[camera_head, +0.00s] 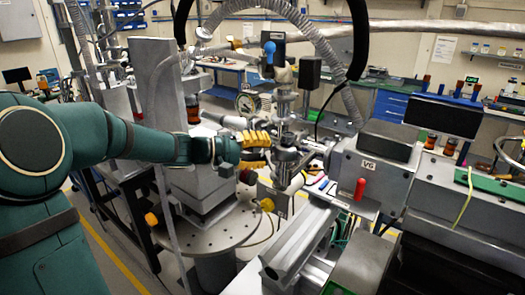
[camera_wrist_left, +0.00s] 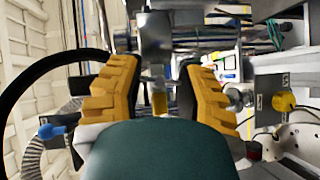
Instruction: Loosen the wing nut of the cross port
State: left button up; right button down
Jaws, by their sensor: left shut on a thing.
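The steel cross port (camera_head: 287,157) stands in the middle of the head view, with tubes and flanges around it. My left arm comes in from the left, and its gripper (camera_head: 264,139) with yellow fingers is at the left side of the cross port. In the left wrist view the two yellow fingers of this gripper (camera_wrist_left: 160,85) stand on either side of a small brass-yellow piece (camera_wrist_left: 158,103), which looks like the wing nut. My left gripper is shut on it. In the head view the fingers hide the wing nut. My right gripper is not in view.
A grey box marked VG (camera_head: 368,165) with a red handle (camera_head: 360,188) stands right of the cross port. A round perforated table (camera_head: 215,232) lies below, and a metal rail (camera_head: 300,240) runs in front. A corrugated hose (camera_head: 325,50) arches above. Blue drawers (camera_head: 392,106) stand behind.

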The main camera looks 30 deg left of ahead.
pick_arm(q)
jog(key=shift+d+f+b, duration=0.1)
jog(key=shift+b, duration=0.35)
jog(key=shift+n+t+h+b, duration=0.3)
jog(key=shift+n+h+b, duration=0.15)
jog(key=shift+n+h, duration=0.05)
jog(key=o, duration=1.2)
jog(key=v, duration=1.2)
